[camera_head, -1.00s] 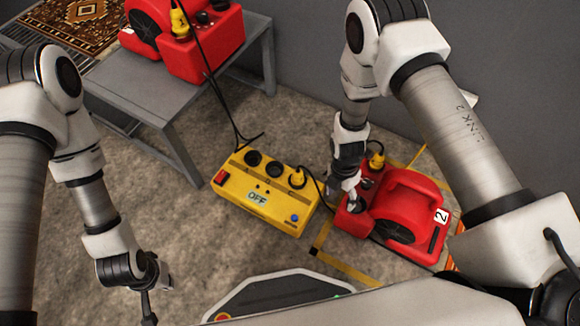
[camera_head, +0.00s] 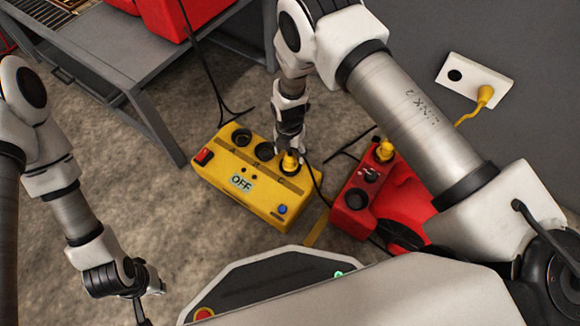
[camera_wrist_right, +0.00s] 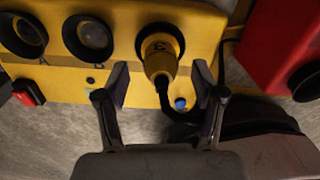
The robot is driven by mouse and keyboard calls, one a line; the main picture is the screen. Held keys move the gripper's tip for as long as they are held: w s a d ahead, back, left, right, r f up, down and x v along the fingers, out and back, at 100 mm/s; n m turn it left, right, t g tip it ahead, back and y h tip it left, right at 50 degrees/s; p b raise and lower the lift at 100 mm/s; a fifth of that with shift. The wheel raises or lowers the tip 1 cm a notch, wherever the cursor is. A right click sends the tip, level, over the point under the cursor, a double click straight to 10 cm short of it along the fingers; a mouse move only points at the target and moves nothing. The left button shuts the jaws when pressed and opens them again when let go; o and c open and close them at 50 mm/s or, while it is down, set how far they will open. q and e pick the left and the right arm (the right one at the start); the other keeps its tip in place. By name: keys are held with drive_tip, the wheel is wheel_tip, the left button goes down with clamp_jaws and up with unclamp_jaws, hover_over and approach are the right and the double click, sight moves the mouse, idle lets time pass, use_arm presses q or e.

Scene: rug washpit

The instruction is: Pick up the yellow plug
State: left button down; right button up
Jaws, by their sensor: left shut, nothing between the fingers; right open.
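A yellow plug (camera_head: 290,162) with a dark cable sits in the right-hand socket of the yellow box (camera_head: 225,185). In the right wrist view the plug (camera_wrist_right: 160,58) is marked 3 and stands between and slightly beyond my right gripper's fingertips (camera_wrist_right: 162,82). My right gripper (camera_head: 289,146) is open just above the plug, with nothing gripped. More yellow plugs show on the red blower (camera_head: 385,150) and in the white wall outlet (camera_head: 486,94). My left gripper (camera_head: 148,292) is shut and empty, low at the left, away from the box.
The yellow box shows an OFF display, a red switch (camera_head: 203,157) and two empty sockets. The red blower (camera_head: 365,195) stands close to its right. A grey table (camera_head: 110,65) with red equipment is at the upper left. Bare floor lies left of the box.

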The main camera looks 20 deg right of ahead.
sight(290, 164)
wheel_tip(290, 164, down, 4)
drive_tip(key=shift+r+b, duration=0.15)
drive_tip(key=shift+b, duration=0.7)
use_arm(q)
wheel_tip(290, 164, down, 3)
drive_tip(key=shift+r, duration=0.15)
use_arm(e)
drive_tip(key=shift+r, duration=0.15)
clamp_jaws()
use_arm(q)
drive_tip(key=shift+r, duration=0.1)
use_arm(e)
drive_tip(key=shift+s+r, duration=0.1)
